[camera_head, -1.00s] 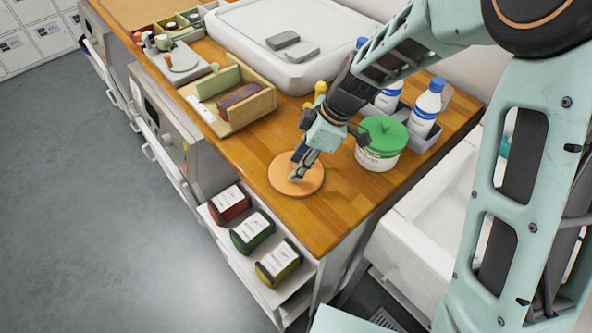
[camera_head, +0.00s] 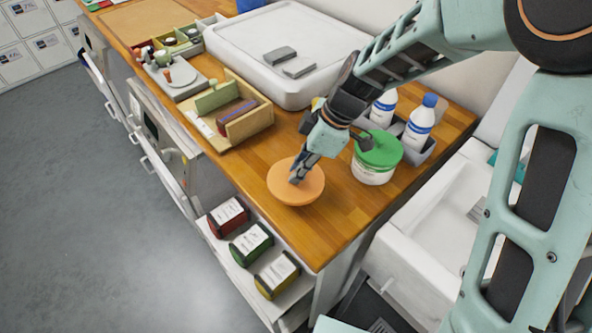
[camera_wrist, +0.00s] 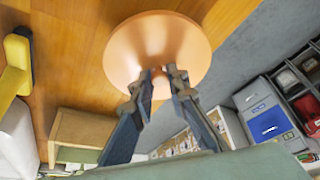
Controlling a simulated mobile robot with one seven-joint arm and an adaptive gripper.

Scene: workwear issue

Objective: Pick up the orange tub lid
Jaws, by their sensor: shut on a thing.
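The orange tub lid (camera_head: 297,187) is a round disc near the front edge of the wooden counter in the head view. My gripper (camera_head: 297,178) is shut on it from above. The lid looks slightly raised off the counter. In the wrist view the lid (camera_wrist: 157,50) fills the top middle, and the two fingertips of my gripper (camera_wrist: 160,80) close on a small knob at its centre. A white tub with a green lid (camera_head: 378,155) stands to the right of my gripper.
White bottles with blue caps (camera_head: 421,124) stand in a grey holder behind the tub. A wooden box (camera_head: 245,121) lies to the left, and a large white case (camera_head: 235,48) stands behind. A white sink (camera_head: 420,225) is at the right. Several labelled packs (camera_head: 251,244) sit on a shelf below.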

